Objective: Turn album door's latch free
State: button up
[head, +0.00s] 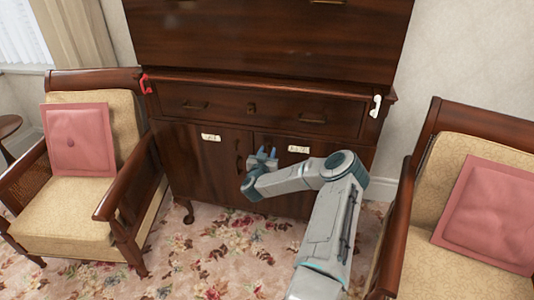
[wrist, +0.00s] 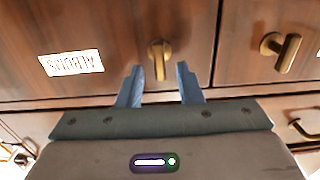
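The album door (wrist: 100,35) carries a white label (wrist: 60,64) reading ALBUMS, upside down in the wrist view. Its brass latch (wrist: 160,48) hangs near the door's edge, with its lever upright in that picture. My gripper (wrist: 160,66) is open, its two blue fingers apart on either side of the latch's line. The latch appears between the fingertips; I cannot tell whether they touch it. In the head view my gripper (head: 267,154) is in front of the right-hand cabinet door (head: 320,170), under whose top edge a white label (head: 298,149) shows. The latch is hidden there.
A second brass latch (wrist: 280,46) sits on the neighbouring door, its lever slanted. A drawer (head: 250,107) is above the doors. Armchairs with pink cushions stand left (head: 78,140) and right (head: 490,205). Floral carpet (head: 225,250) lies open in front.

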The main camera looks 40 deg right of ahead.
grip_shut()
